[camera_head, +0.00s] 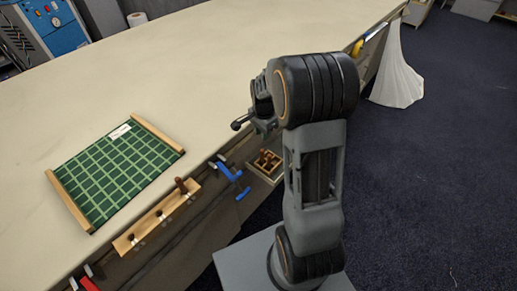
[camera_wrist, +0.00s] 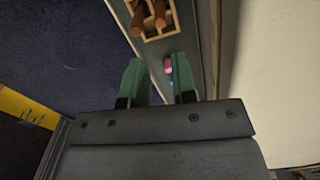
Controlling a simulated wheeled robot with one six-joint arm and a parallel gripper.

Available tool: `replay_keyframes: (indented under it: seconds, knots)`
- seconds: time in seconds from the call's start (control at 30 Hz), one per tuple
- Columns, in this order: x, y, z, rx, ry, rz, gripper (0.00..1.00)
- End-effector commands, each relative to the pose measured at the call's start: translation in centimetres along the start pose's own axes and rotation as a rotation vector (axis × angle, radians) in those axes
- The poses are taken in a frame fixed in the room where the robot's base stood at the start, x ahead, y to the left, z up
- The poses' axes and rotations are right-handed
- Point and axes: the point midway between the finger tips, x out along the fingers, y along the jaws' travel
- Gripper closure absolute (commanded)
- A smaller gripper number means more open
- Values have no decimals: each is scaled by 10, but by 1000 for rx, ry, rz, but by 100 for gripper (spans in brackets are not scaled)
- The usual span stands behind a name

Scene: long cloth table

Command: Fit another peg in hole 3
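A wooden strip with holes (camera_head: 150,223) lies along the table's near edge in the head view. One brown peg (camera_head: 183,187) stands upright near its right end; I cannot read the hole numbers. A small wooden tray (camera_head: 268,176) holds several brown pegs to the right of the strip. In the wrist view the tray (camera_wrist: 174,28) is at the top, with two pegs (camera_wrist: 160,14) showing. My gripper (camera_wrist: 161,78) has its green fingers apart with nothing between them. In the head view my gripper (camera_head: 262,127) is raised near the tray, its fingers partly hidden.
A green gridded mat (camera_head: 115,170) with wooden end bars lies on the cloth table (camera_head: 200,70) left of the tray. A blue clamp (camera_head: 230,175) grips the table edge between strip and tray. A white cloth (camera_head: 397,80) hangs at the far end.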

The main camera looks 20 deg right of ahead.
Motion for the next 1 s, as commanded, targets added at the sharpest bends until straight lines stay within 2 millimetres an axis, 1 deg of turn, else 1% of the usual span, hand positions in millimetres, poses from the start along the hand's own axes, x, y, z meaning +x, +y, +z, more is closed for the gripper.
replay_keyframes:
  seconds: [0.1,0.3,0.43,0.67,0.9,1.0]
  knots:
    - [24,1,-2,20,-5,9,75]
    - [57,0,-2,18,-3,6,75]
    - [71,0,-1,16,-3,5,75]
    - [83,0,0,13,-3,5,75]
    - [115,-1,3,12,-3,6,75]
    - [124,-1,3,12,-3,5,75]
